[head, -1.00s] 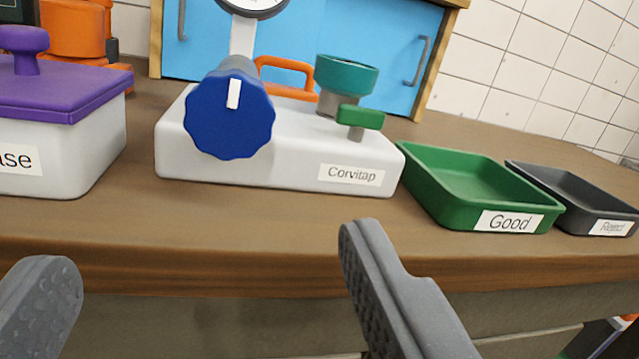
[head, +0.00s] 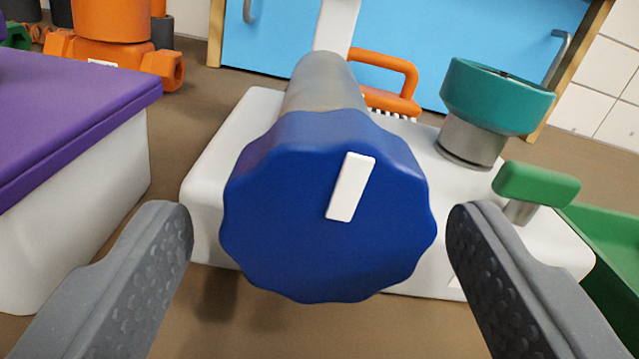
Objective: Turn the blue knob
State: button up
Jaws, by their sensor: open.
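The blue knob (head: 290,215) is a large disc with a scalloped rim, facing me in the middle of the head view. Its white mark (head: 350,187) points up, leaning a little to the right. Gaps show between both fingers and the rim in the picture. I cannot tell whether the fingertips reach the knob's depth.
A purple-lidded white box (head: 75,200) stands close on the left. A green tray (head: 610,235) is at the right edge. An orange handle (head: 385,75) lies behind.

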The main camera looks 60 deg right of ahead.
jog(key=shift+w+d, duration=0.25)
jog(key=shift+d, duration=0.15)
